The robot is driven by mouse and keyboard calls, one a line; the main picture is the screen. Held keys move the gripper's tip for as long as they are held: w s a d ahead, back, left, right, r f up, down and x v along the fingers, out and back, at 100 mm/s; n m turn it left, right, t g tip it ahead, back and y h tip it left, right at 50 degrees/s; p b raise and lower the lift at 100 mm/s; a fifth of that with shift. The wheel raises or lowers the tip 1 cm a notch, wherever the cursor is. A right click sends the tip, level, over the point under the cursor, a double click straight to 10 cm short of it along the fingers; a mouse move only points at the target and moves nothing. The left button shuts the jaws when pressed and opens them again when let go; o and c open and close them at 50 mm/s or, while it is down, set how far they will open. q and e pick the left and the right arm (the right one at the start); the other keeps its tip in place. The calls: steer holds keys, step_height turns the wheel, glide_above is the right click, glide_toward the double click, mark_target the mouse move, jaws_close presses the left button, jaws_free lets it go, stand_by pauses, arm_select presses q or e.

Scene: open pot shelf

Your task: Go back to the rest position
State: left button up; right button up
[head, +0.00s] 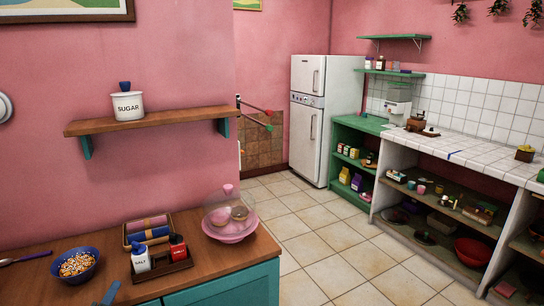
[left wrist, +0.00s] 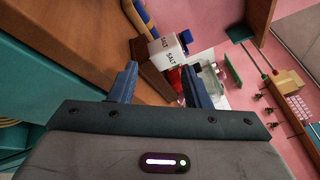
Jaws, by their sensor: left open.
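My left gripper shows in the left wrist view (left wrist: 160,70) with its two blue-grey fingers apart and nothing between them. In the head view only a small blue-grey part of it (head: 112,293) seems to show at the bottom edge, in front of the wooden counter (head: 210,276). In the wrist view, the white salt shaker (left wrist: 168,45) with a blue cap and a red shaker appear beyond the fingers, apart from them. In the head view, the white shaker (head: 140,258) and red shaker (head: 178,248) stand in a wooden tray (head: 164,271). My right gripper is not in view.
A bowl of colourful pieces (head: 77,265), rolled cloths (head: 148,231) and a pink dish under a clear dome (head: 231,216) crowd the counter. A wall shelf (head: 160,121) holds a sugar jar (head: 127,105). The tiled floor (head: 320,240) is clear.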

arm_select(q)
steer(key=s+d+f+n+g, duration=0.5)
steer(key=s+n, duration=0.2)
steer(key=s, duration=0.3)
steer(key=s+d+f+n+g+h, duration=0.1)
steer(key=s+d+f+n+g, duration=0.45)
steer(key=s+n, duration=0.3)
steer(key=s+d+f+n+g, duration=0.45)
steer(key=s+d+n, duration=0.2)
steer(key=s, duration=0.35)
steer(key=w+a+f, duration=0.1)
steer(key=a+f, duration=0.1)
steer(key=f, duration=1.1)
steer(key=a+f, duration=0.2)
steer(key=f, duration=1.1)
steer(key=s+f+g, duration=0.1)
steer(key=s+f, duration=0.8)
steer(key=f, duration=0.2)
steer(key=s+a+f, duration=0.1)
steer(key=s+f, duration=0.8)
steer(key=f, duration=0.2)
steer(key=shift+f+n+g, duration=0.25)
steer(key=shift+n+g, duration=0.05)
steer(key=shift+g, duration=0.1)
steer(key=shift+a, duration=0.1)
